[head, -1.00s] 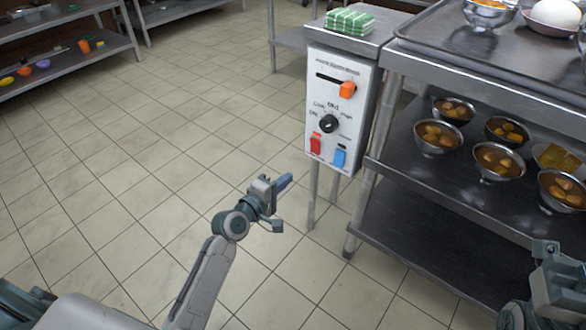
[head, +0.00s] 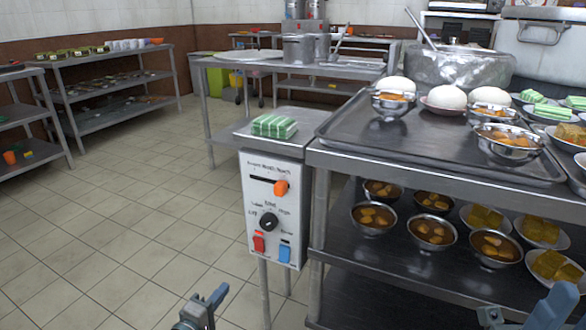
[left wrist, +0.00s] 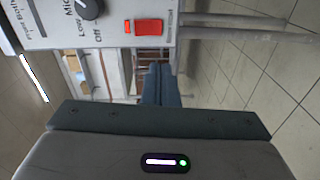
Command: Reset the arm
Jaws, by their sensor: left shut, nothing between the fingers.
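My left gripper (head: 217,294) is at the bottom of the head view, low on the floor side of a white control panel (head: 272,193). It is shut and empty. In the left wrist view its fingers (left wrist: 160,84) are together, with the panel's red switch (left wrist: 149,27) and black knob (left wrist: 90,9) beyond them, apart from the fingers. My right gripper (head: 552,306) is partly in view at the bottom right corner, in front of the steel rack; its lower part is cut off and its opening cannot be judged.
The steel rack's tray (head: 350,125) at right holds bowls, with more bowls on the shelf below. A stockpot (head: 458,68) stands behind. Floor at left (head: 110,230) is clear.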

